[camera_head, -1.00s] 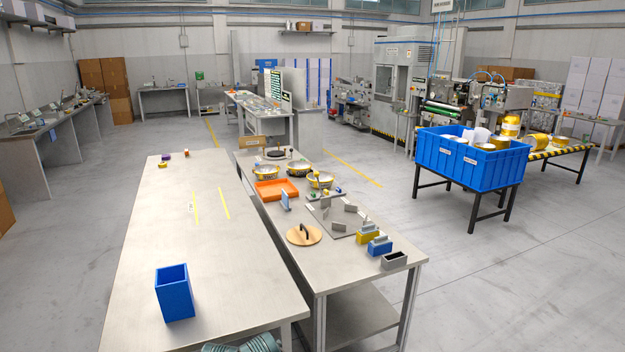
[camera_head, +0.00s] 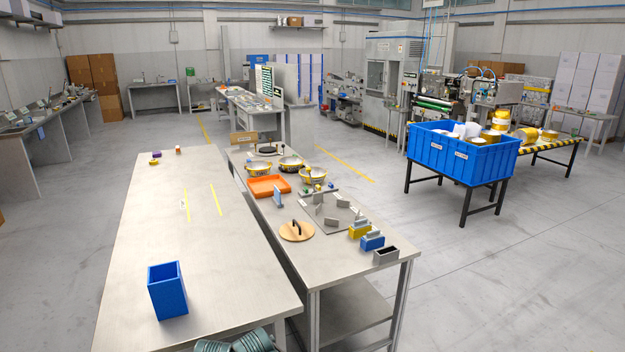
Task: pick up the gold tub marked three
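Three round tubs with gold or yellow sides and pale tops stand on the right-hand bench: a left tub (camera_head: 260,168), a middle tub (camera_head: 291,164) and a right tub (camera_head: 313,175). More gold round items (camera_head: 500,123) show in and just behind the big blue crate (camera_head: 462,160). Another gold item (camera_head: 549,135) lies on the striped table. All are too small for me to read any number, so I cannot tell which is marked three.
The long left bench (camera_head: 215,245) is mostly clear, with a blue open box (camera_head: 167,291) near its front. The right bench also carries an orange tray (camera_head: 269,186), a wooden disc (camera_head: 297,231) and small blocks (camera_head: 372,242). Open floor (camera_head: 480,270) lies to the right.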

